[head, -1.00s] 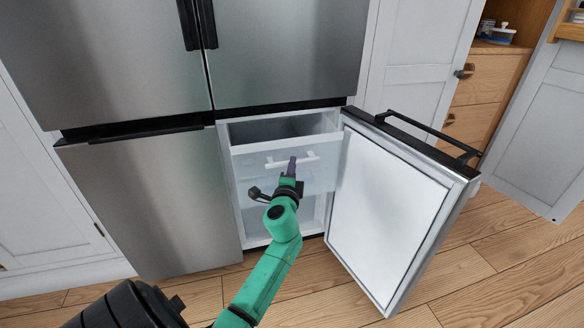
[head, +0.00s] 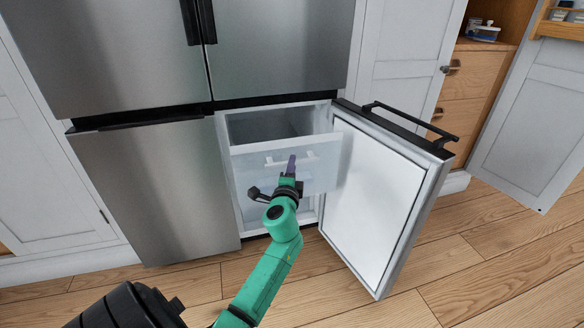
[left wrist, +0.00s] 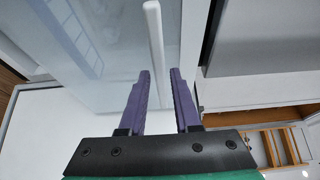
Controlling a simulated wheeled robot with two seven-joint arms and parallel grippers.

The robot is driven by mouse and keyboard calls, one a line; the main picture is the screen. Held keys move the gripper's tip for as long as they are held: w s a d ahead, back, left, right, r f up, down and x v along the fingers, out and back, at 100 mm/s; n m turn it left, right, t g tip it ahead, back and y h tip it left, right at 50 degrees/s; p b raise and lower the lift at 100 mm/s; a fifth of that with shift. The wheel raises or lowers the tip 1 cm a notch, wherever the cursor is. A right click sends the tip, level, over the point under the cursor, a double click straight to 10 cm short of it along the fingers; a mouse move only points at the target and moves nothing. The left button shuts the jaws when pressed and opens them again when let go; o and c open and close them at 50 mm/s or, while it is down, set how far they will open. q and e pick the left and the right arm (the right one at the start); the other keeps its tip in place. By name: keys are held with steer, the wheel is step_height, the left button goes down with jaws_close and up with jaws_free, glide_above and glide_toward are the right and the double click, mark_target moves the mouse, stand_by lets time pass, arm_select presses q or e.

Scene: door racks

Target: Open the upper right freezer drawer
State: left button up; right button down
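The upper right freezer drawer (head: 323,172) has a translucent front and stands partly pulled out of the lower right compartment. Its white handle (head: 305,156) lies across the front. My left gripper (head: 291,165) is at the middle of this handle. In the left wrist view, the purple fingers (left wrist: 159,90) stand close together on either side of the white handle bar (left wrist: 155,40). A slim gap shows beside the bar there, but the drawer moves along with the gripper. My right gripper is not in view.
The freezer door (head: 385,205) stands open to the right, close to the drawer's right edge, with a black handle (head: 412,122) on its outer side. The left freezer door (head: 155,190) is shut. Wooden floor (head: 470,270) lies clear in front.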

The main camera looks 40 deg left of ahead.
arm_select(q)
steer(key=shift+o, duration=0.3)
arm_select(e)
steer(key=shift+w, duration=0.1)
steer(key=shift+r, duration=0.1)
arm_select(q)
steer(key=v, duration=1.4)
steer(key=shift+s+b, duration=0.3)
steer(key=shift+b, duration=0.1)
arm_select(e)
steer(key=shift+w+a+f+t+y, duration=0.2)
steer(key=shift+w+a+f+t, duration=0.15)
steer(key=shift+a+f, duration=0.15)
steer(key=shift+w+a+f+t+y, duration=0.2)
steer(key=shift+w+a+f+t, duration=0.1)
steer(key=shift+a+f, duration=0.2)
arm_select(q)
steer(key=shift+f, duration=0.1)
